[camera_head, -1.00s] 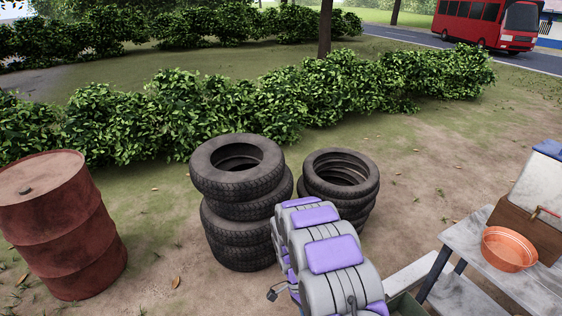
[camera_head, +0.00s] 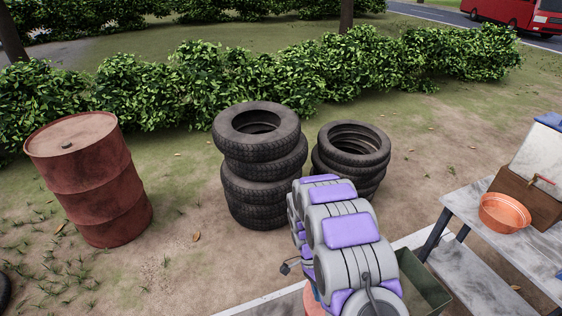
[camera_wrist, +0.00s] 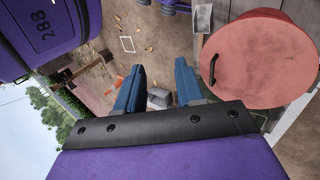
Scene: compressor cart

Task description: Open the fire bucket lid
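In the wrist view a round, salmon-red lid (camera_wrist: 258,62) with a small black handle (camera_wrist: 213,69) fills the upper right; I take it to be the fire bucket lid. It looks closed, and the bucket body is mostly hidden. My gripper (camera_wrist: 159,72) shows two blue fingers with a gap between them, empty. The lid lies to the right of the fingers, its handle apart from the right finger. In the head view, a bit of pinkish-red surface (camera_head: 312,302) shows beside my purple and grey arm, possibly the bucket; my fingers are not visible there.
A rusty drum (camera_head: 90,180) stands left, with two tyre stacks (camera_head: 258,165) (camera_head: 350,158) behind my arm. A green container (camera_head: 425,283) is close right of my arm. A bench (camera_head: 470,205) at right holds an orange basin (camera_head: 505,212) and a brown box (camera_head: 527,195). Ground at left is mostly clear.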

